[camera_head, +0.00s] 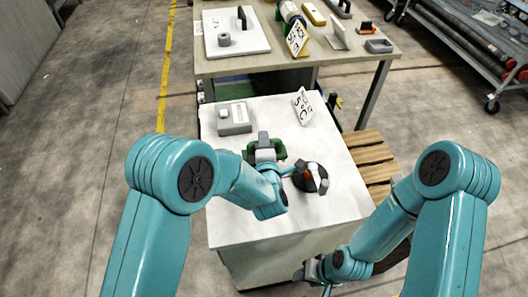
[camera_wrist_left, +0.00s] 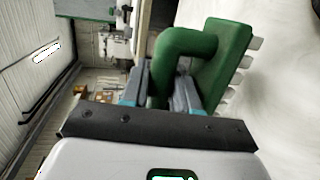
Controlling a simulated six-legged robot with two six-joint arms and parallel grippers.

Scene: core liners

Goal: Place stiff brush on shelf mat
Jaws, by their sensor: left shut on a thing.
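The stiff brush is green with a looped handle and pale bristle tufts, large in the left wrist view (camera_wrist_left: 222,62). My left gripper (camera_wrist_left: 165,88) is shut on its handle. In the head view the left gripper (camera_head: 265,152) is over the white-topped bench, and green parts of the brush (camera_head: 280,151) show around it. I cannot tell whether the brush touches the bench top. My right gripper (camera_head: 312,271) is low by the bench's front; its jaws are too small to read. A white flat mat or board (camera_head: 255,42) lies on the back table; I cannot tell if it is the shelf mat.
The white bench (camera_head: 240,225) holds a grey box (camera_head: 235,118), a "5°C" sign (camera_head: 302,106) and a dark round holder with tools (camera_head: 311,178). The back table (camera_head: 345,62) carries several items; its white board holds a grey ring (camera_head: 224,39) and a dark upright piece (camera_head: 241,17).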

